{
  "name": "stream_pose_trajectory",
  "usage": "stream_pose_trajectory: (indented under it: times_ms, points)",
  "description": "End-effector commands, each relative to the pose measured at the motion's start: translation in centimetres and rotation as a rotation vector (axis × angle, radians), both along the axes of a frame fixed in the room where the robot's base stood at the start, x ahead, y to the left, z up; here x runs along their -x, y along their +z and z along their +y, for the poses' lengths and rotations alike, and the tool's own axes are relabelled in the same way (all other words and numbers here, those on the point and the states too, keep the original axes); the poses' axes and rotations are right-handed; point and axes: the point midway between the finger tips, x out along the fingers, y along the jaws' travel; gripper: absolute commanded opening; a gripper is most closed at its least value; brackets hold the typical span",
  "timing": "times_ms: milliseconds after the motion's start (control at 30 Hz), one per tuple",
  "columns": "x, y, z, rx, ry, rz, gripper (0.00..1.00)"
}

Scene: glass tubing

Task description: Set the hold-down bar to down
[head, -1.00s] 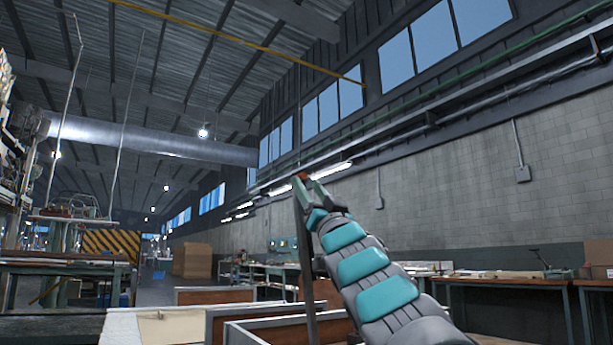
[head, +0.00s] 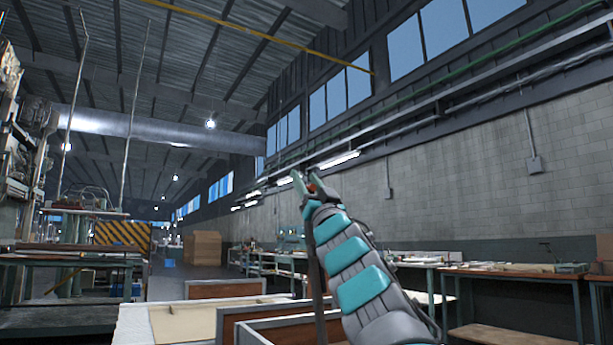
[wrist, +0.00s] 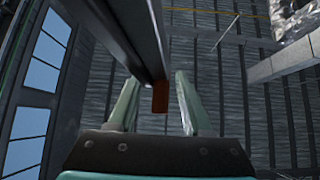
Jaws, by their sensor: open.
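The hold-down bar (head: 316,270) stands upright as a dark bar in the head view, partly hidden behind my arm. Its orange-red end (head: 315,181) is at the top, level with my gripper's fingers. My gripper (head: 308,181) is raised at the bar's top. It is open, with a finger on each side of the orange end; it also shows in the wrist view (wrist: 157,85). I cannot tell whether either finger touches it.
Low wooden-sided bins (head: 265,325) and a pale board (head: 180,322) lie at the bottom of the head view. Workbenches (head: 520,275) line the right wall. A metal rack (head: 70,250) stands at the left. The air around my gripper looks clear.

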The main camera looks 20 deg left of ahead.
Motion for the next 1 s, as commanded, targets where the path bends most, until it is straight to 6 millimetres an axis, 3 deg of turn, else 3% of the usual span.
stream_pose_trajectory:
  times_ms: [233,667,1000]
  points:
    - [0.04,0.02,0.0,0.0,0.001,-0.001,0.48]
    - [0.21,0.08,0.15,0.0,0.003,-0.004,0.0]
    - [0.37,0.12,0.31,0.001,0.005,-0.005,0.0]
